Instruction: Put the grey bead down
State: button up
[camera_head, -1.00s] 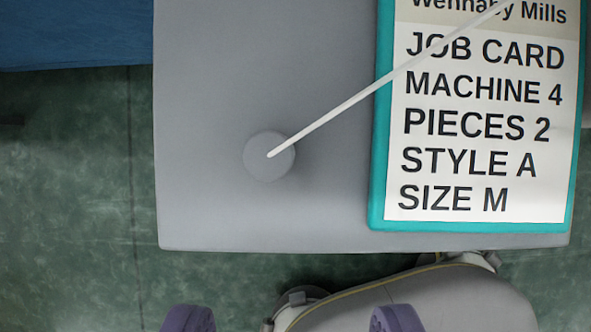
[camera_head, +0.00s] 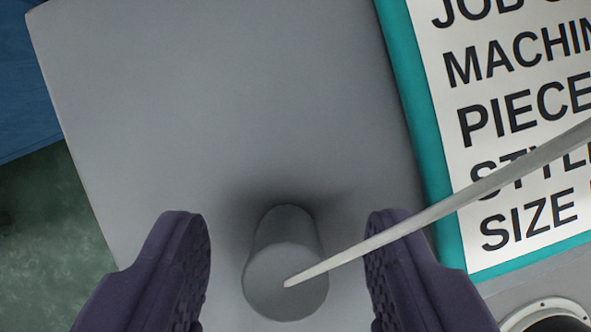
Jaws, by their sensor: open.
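The grey bead (camera_head: 268,262) looks like a short plain grey cylinder standing on the grey tabletop (camera_head: 230,100), near the lower middle of the view. A thin pale rod (camera_head: 430,212) ends over its near face and runs to the upper right; I cannot tell whether it is fixed to the bead. My gripper (camera_head: 288,225) is open, with one purple finger on each side of the bead. A gap shows between the bead and each finger. The fingers' lower parts run out of the frame.
A job card in a teal frame (camera_head: 410,90) lies to the right on the tabletop. The tabletop above the bead is clear. Its left edge drops to a green floor (camera_head: 45,230), with a blue surface (camera_head: 20,100) at the far left.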

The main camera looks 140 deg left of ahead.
jog(key=shift+w+d+f, duration=0.1)
jog(key=shift+d+f, duration=0.05)
jog(key=shift+f, duration=0.4)
jog(key=shift+r, duration=0.1)
grip_shut()
jog(key=shift+r, duration=0.1)
